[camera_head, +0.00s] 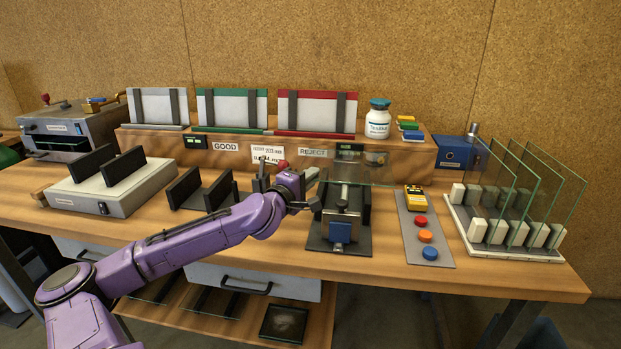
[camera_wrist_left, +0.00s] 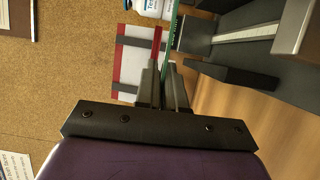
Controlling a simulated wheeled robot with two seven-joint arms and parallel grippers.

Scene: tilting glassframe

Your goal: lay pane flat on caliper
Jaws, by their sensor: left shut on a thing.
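My left gripper (camera_head: 308,190) is shut on one edge of a glass pane (camera_head: 372,176). The pane is held above the caliper (camera_head: 340,216), a dark stand with a metal body and a blue block at its front, and looks close to level in the head view. In the left wrist view the pane (camera_wrist_left: 171,38) shows as a thin green edge running out from the fingers (camera_wrist_left: 164,88), with the caliper (camera_wrist_left: 244,36) to its right. The pane seems apart from the caliper, but the exact gap cannot be told. My right gripper is not in view.
A rack of upright glass panes (camera_head: 500,244) stands at the right. A grey button panel (camera_head: 424,240) lies right of the caliper. A black two-wall holder (camera_head: 202,192) and a grey box (camera_head: 112,190) stand left. A wooden shelf (camera_head: 290,148) with a bottle (camera_head: 377,120) is behind.

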